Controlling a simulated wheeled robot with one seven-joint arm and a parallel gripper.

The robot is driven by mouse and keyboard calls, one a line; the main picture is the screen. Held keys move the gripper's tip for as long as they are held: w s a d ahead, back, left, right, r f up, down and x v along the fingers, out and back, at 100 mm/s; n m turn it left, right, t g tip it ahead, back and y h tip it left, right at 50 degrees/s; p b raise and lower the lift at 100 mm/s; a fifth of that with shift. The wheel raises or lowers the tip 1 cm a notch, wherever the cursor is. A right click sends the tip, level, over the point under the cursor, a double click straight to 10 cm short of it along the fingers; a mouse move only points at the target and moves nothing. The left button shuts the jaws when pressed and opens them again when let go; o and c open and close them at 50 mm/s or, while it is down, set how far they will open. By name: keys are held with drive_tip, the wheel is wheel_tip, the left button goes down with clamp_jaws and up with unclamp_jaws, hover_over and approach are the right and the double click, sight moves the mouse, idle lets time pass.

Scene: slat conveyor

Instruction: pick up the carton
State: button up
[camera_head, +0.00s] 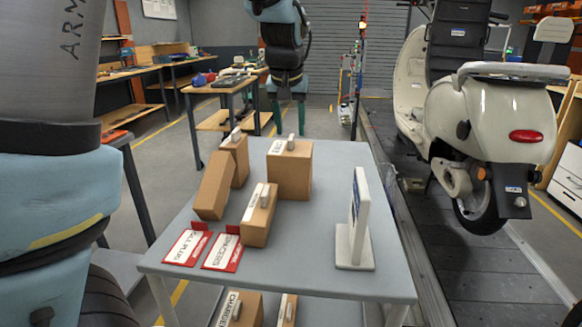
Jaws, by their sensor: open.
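Several brown cardboard cartons stand on a small grey table (310,275); I cannot tell which one the task names. The largest carton (291,177) stands upright at the back, with a white label and a pale block on top. A narrower carton (238,163) stands to its left. A plain carton (213,186) leans in front of that one. Another carton (257,227) with a pale block on top stands nearest the front. My gripper is not in view; only large parts of my arm fill the left side.
Red-and-white cards (187,247) lie at the table's front left. A white upright stand (354,250) is at the right. More cartons (240,310) sit below the tabletop. A cream scooter (480,125) stands on the dark slat conveyor (480,265).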

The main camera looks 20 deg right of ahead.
drive_tip(key=shift+x, duration=1.35)
drive_tip(key=shift+c, duration=0.3)
clamp_jaws()
